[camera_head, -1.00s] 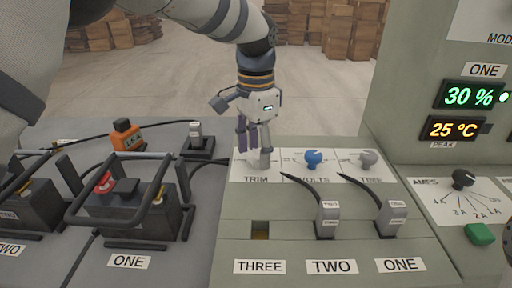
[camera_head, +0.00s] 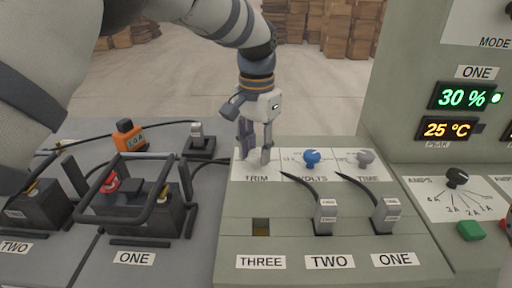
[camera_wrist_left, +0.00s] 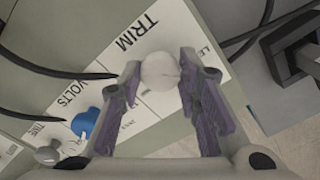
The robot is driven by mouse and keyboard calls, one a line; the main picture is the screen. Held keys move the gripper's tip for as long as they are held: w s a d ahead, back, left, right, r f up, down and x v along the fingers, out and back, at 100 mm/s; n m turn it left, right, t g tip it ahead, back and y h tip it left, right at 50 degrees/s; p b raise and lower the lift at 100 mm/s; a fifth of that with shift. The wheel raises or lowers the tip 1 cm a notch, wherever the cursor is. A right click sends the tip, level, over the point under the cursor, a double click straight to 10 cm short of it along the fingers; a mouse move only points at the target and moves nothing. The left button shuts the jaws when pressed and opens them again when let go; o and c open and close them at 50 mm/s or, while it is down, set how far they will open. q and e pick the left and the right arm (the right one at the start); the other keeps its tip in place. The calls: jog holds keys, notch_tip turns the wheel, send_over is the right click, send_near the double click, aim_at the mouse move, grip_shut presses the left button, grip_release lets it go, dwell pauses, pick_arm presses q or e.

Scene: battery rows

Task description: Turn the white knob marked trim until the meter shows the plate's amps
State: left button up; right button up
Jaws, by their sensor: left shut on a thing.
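The white trim knob (camera_wrist_left: 160,71) stands by the word TRIM on a white label plate (camera_wrist_left: 150,105) in the left wrist view. My left gripper (camera_wrist_left: 160,62) is shut on it, one finger on each side. In the head view my left gripper (camera_head: 257,160) points down at the TRIM end of the same plate (camera_head: 290,178), and its fingers largely hide the knob. No pointer mark on the knob is clear to me.
A blue volts knob (camera_head: 312,157) and a grey time knob (camera_head: 364,158) stand to the right. Cabled plugs (camera_head: 325,215) sit in front; the slot (camera_head: 261,227) above THREE is empty. A black amps selector (camera_head: 457,177) and green button (camera_head: 471,230) are at right.

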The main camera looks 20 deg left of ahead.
aim_at(256, 153)
pick_arm(q)
jog(key=o, duration=1.1)
jog(key=shift+o, duration=0.2)
notch_tip(256, 153, up, 12)
